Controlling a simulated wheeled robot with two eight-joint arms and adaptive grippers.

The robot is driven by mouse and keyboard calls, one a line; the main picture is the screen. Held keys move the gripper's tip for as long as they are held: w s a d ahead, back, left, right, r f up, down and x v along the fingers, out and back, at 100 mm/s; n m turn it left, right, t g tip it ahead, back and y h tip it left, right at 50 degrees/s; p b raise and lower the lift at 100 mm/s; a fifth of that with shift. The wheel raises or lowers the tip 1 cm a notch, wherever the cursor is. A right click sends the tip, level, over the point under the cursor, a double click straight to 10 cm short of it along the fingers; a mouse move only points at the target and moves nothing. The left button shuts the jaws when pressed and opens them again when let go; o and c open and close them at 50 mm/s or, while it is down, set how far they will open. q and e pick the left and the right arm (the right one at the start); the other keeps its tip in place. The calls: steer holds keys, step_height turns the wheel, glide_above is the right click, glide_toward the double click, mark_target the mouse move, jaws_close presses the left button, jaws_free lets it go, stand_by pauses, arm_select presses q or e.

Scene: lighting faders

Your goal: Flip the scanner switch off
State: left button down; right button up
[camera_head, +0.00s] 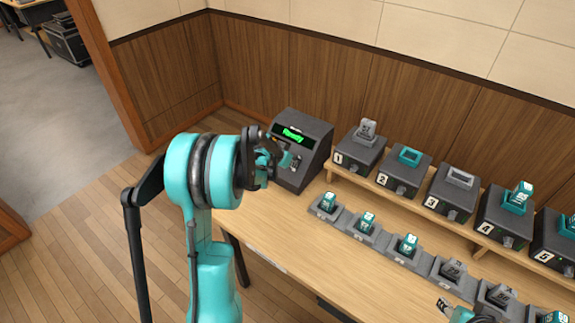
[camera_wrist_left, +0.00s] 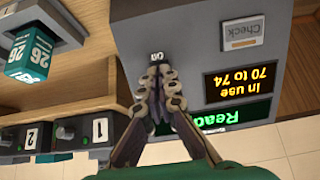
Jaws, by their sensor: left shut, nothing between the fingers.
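The scanner (camera_head: 311,135) is a dark grey box with a sloped face at the far left of the table. Its lit green display reads "Ready" (camera_head: 292,134). My left gripper (camera_head: 287,160) is shut and empty at the scanner's front face. In the left wrist view, upside down, the shut fingertips (camera_wrist_left: 158,72) lie just by a small white label (camera_wrist_left: 157,57) that seems to read "ON". The fingers hide the switch there, so its position and any contact cannot be told. My right gripper (camera_head: 444,305) shows partly at the bottom edge; its jaws are unclear.
The scanner also has a grey "Check" button (camera_wrist_left: 241,37) and an orange text display (camera_wrist_left: 242,83). Numbered dark boxes (camera_head: 397,175) stand on a raised wooden shelf to its right. A row of small grey holders (camera_head: 362,230) lies before them. The table's front left is bare.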

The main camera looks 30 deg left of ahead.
arm_select(q)
steer(key=shift+w+f, duration=0.1)
steer(key=shift+f, duration=0.05)
steer(key=shift+w+f+b, duration=0.15)
steer(key=shift+f+b, duration=0.2)
steer(key=shift+f, duration=0.1)
steer(key=shift+s+f, duration=0.15)
steer(key=shift+s, duration=0.1)
steer(key=shift+r, duration=0.25)
steer(key=shift+w+r+p, duration=0.3)
steer(key=shift+r+p, duration=0.15)
steer(key=shift+r, duration=0.15)
steer(key=shift+s, duration=0.1)
